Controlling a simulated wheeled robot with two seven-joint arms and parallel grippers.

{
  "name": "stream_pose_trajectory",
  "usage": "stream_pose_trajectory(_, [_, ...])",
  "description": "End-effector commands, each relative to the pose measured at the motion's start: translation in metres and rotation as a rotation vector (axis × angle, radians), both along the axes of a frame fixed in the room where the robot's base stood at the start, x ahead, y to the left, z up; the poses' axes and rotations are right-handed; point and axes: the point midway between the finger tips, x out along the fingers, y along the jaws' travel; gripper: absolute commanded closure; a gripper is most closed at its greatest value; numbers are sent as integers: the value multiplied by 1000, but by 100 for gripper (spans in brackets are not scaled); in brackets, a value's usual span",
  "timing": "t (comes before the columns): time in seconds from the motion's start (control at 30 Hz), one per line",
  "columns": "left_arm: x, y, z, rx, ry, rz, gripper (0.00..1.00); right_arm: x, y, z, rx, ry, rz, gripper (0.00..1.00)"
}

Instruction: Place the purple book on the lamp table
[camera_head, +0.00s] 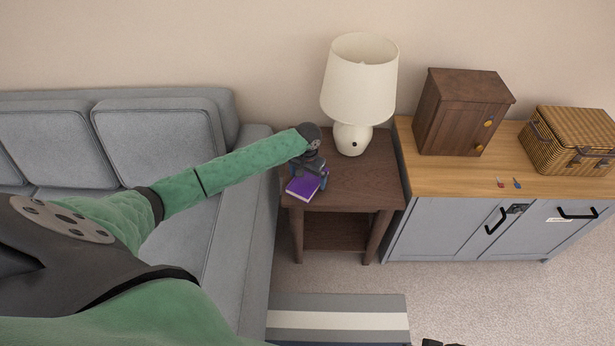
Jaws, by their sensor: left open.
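The purple book (302,187) lies at the front left of the dark wooden lamp table (365,184). Its white page edges show, and part of its cover is hidden under my left gripper. My left gripper (308,180) is open right over the book, its fingers pointing down around it. I cannot tell whether the fingers touch the book. The white lamp (360,85) stands upright at the back of the table, just right of my left gripper. My right gripper is not clearly in view.
A grey sofa (258,205) stands against the table's left side. On the right, a grey cabinet (440,225) carries a small wooden cupboard (462,112) and a wicker basket (570,140). The table's front right is bare. A small black thing (440,343) shows at the bottom edge.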

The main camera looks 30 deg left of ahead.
Motion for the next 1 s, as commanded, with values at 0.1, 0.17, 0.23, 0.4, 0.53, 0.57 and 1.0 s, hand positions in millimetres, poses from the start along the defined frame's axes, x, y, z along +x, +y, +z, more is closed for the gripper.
stream_pose_trajectory(0.1, [1, 0, 8, 0, -2, 0, 0, 1, 0, -3, 1, -3, 3, 64])
stream_pose_trajectory(0.17, [1, 0, 15, 1, -3, 0, 0, 1, 0, -5, 1, -4, 5, 64])
stream_pose_trajectory(0.23, [1, 0, 26, 0, -4, 0, 0, 1, 1, -6, 3, -8, 6, 64])
stream_pose_trajectory(0.4, [1, 0, 60, 0, -4, -1, 0, 4, 4, -11, 12, -23, 10, 64])
stream_pose_trajectory(0.53, [1, 0, 84, 0, -3, 0, 0, 5, 8, -14, 19, -30, 12, 64])
stream_pose_trajectory(0.57, [1, 0, 89, 0, -2, 0, 0, 5, 9, -14, 21, -34, 12, 64])
stream_pose_trajectory(1.0, [-9, -14, 110, -10, -1, -22, 0, 7, 19, -17, 42, -44, 15, 64])
